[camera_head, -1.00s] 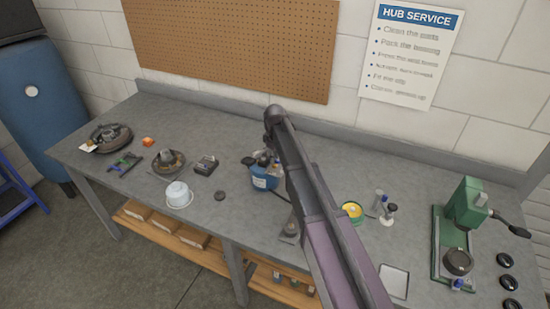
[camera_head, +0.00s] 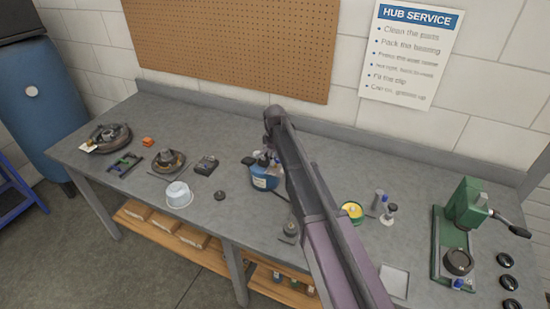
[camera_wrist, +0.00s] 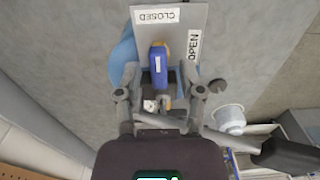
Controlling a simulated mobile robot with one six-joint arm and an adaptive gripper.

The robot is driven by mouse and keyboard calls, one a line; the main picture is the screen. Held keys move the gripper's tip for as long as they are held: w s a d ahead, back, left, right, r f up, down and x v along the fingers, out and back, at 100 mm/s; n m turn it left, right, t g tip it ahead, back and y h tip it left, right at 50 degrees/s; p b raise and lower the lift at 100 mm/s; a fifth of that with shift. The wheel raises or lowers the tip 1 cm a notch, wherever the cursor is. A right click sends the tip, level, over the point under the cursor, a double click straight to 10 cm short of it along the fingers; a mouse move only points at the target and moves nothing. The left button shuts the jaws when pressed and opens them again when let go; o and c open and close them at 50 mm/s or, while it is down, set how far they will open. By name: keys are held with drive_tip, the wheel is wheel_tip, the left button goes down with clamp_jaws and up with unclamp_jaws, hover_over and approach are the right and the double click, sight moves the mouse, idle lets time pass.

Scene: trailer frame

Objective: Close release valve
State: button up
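The release valve shows in the wrist view as a blue lever handle (camera_wrist: 158,66) in front of a grey plate (camera_wrist: 178,18). The plate carries a CLOSED label (camera_wrist: 157,16) at the top and an OPEN label (camera_wrist: 194,45) at the right. The lever's upper end lies just below the CLOSED label. My gripper (camera_wrist: 160,78) is open, with one finger on each side of the lever and visible gaps. The lever's lower part and pivot are partly unclear. In the head view my gripper (camera_head: 268,158) is over a blue pot (camera_head: 264,182), which hides the valve details.
A white tub (camera_head: 179,195) and a dark round cap (camera_head: 220,195) stand left of the pot. A yellow tin (camera_head: 352,211) and a green press (camera_head: 465,220) stand to the right. The pegboard wall (camera_head: 230,45) rises behind the bench (camera_head: 125,185).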

drive_tip(key=shift+m, duration=0.4)
drive_tip(key=m, duration=0.3)
drive_tip(key=shift+m, duration=0.3)
drive_tip(key=m, duration=0.5)
wheel_tip(320, 180, up, 14)
drive_tip(key=p, duration=1.4)
drive_tip(key=s+d+f+m+b, duration=0.2)
drive_tip(key=s+d+f+b, duration=0.4)
drive_tip(key=s+d, duration=0.4)
drive_tip(key=s+d+f+m+b, duration=0.3)
drive_tip(key=s+d+f+b, duration=0.3)
drive_tip(key=s+d, duration=0.4)
drive_tip(key=shift+s+d, duration=0.4)
drive_tip(key=shift+s, duration=0.5)
drive_tip(key=s+d, duration=0.1)
drive_tip(key=s, duration=0.1)
drive_tip(key=s+d, duration=0.1)
drive_tip(key=s, duration=0.1)
drive_tip(key=shift+s+d, duration=0.1)
drive_tip(key=shift+d, duration=0.05)
